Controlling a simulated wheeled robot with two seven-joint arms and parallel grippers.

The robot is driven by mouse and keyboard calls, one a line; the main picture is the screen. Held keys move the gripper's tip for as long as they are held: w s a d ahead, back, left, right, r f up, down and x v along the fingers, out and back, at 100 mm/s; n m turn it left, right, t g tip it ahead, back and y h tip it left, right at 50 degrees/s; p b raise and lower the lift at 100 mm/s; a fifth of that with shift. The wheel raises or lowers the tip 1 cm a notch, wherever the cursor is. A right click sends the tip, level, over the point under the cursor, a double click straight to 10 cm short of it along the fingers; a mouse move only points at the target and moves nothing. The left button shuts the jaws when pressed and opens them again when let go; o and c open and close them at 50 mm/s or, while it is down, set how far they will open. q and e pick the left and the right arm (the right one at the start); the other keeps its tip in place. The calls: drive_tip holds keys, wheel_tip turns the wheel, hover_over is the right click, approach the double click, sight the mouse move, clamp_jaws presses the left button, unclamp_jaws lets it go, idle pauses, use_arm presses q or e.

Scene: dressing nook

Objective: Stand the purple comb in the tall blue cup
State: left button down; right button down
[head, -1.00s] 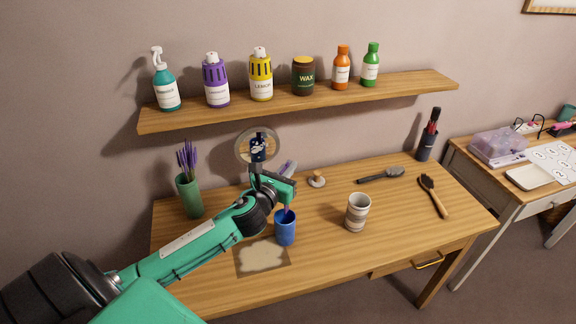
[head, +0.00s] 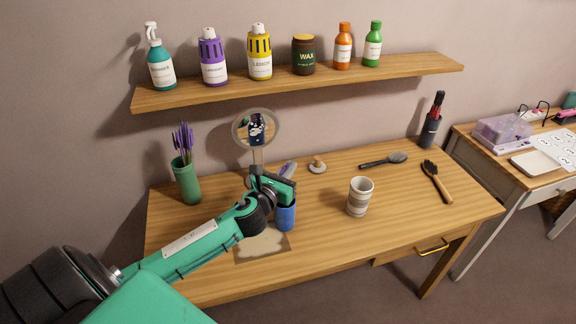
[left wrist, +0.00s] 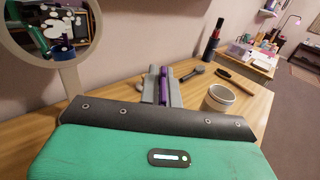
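The blue cup (head: 285,218) stands on the desk, partly covered from above by my left gripper. My left gripper (head: 289,170) is right over the cup in the head view. In the left wrist view its two grey fingers (left wrist: 162,88) are closed on the purple comb (left wrist: 164,84), which shows as a narrow purple strip between them. The comb's lower end is hidden behind the gripper and cup wall in the head view, so I cannot tell how deep it sits. The cup is hidden in the left wrist view. My right gripper is not in view.
A striped cup (head: 360,196) stands right of the blue cup. A round mirror (head: 256,130) and a green vase (head: 186,181) stand behind and left. Brushes (head: 384,160) lie at the back right. A shelf of bottles (head: 300,84) hangs above. The desk's front right is clear.

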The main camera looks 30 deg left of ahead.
use_arm(q)
drive_tip(key=c, duration=1.5)
unclamp_jaws()
drive_tip(key=shift+c, duration=0.2)
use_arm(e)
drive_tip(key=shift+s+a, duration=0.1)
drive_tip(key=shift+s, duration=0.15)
